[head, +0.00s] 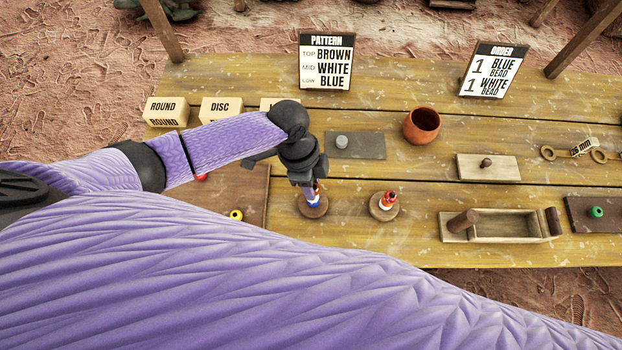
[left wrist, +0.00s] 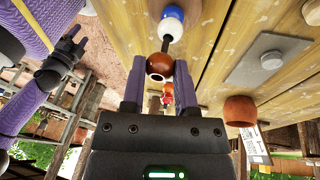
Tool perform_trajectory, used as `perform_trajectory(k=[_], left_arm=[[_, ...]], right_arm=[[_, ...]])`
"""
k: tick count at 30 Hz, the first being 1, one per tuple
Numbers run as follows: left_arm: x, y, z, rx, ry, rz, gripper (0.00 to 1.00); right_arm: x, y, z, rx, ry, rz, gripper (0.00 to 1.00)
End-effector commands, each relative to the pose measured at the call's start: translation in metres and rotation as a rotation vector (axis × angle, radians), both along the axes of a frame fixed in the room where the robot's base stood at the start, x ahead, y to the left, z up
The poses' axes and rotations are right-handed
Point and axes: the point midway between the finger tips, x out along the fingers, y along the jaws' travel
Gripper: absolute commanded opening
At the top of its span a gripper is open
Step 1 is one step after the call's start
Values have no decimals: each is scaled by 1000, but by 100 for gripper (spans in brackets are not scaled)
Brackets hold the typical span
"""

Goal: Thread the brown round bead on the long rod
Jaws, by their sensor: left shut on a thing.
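My left gripper (head: 308,183) is shut on the brown round bead (left wrist: 159,65), above a round wooden stand (head: 313,209). The long dark rod (left wrist: 168,43) runs from the bead to a white bead and a blue bead (left wrist: 172,17) lower on the stand. The bead lies in line with the rod's end; I cannot tell whether the tip is inside it. What looks like my right gripper (left wrist: 68,45) shows at the left there; its jaws are unclear.
A second stand (head: 384,211) with several beads stands just right. Signs (head: 327,61) stand at the back.

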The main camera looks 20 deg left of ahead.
Motion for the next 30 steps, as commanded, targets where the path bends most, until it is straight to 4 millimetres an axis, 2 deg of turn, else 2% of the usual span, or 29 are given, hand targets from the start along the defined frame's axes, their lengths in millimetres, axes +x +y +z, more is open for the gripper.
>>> perform_trajectory(k=[12, 13, 18, 26, 30], left_arm=[[0, 0, 0, 0, 0, 0, 0], [0, 0, 0, 0, 0, 0, 43], [0, 0, 0, 0, 0, 0, 78], [0, 0, 1, 0, 0, 0, 78], [0, 0, 12, 0, -1, 0, 78]], right_arm=[[0, 0, 0, 0, 0, 0, 59], [0, 0, 0, 0, 0, 0, 59], [0, 0, 0, 0, 0, 0, 59], [0, 0, 1, 0, -1, 0, 59], [1, 0, 12, 1, -3, -1, 59]])
